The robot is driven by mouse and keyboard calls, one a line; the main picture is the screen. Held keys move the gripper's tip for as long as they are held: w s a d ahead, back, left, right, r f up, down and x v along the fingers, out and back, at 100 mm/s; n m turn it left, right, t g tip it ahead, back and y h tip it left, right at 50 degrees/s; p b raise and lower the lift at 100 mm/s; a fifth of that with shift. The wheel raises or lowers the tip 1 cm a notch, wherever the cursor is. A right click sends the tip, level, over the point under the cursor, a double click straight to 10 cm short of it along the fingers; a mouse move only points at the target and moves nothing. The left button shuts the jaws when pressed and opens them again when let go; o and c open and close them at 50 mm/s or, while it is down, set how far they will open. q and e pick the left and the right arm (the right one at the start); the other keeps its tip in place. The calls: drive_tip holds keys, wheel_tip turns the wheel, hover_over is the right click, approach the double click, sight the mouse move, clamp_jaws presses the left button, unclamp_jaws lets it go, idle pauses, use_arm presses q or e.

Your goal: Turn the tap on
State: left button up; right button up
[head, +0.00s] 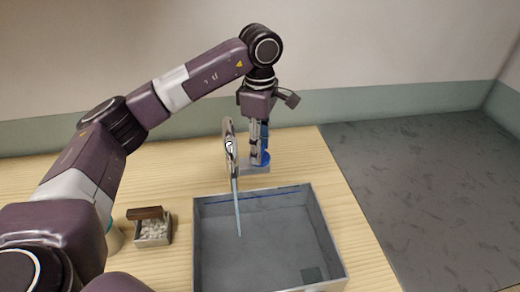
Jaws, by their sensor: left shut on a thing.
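The tap has a shiny curved spout (229,146) and a pale base (257,169) at the back edge of the sink. A thin pale blue stream (237,207), which looks like water, runs from the spout down into the grey sink (325,226). My left gripper (259,157) points down just right of the spout. It is shut on a blue part at the tap, which looks like its handle (265,159). The fingers hide much of that part. My right gripper is not in view.
A small box (153,231) of pale pieces with a brown block (145,213) on it stands left of the sink. A pale container (114,240) is partly hidden behind my left arm. The wooden counter (300,150) ends at the right above a grey floor.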

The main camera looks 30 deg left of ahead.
use_arm(q)
drive_tip(key=n+b, duration=0.1)
drive_tip(key=n, duration=0.4)
drive_tip(key=shift+n, duration=0.4)
idle(0.3)
drive_tip(key=o, duration=0.9)
drive_tip(key=shift+c, duration=0.2)
wheel_tip(320, 180, up, 12)
idle(0.3)
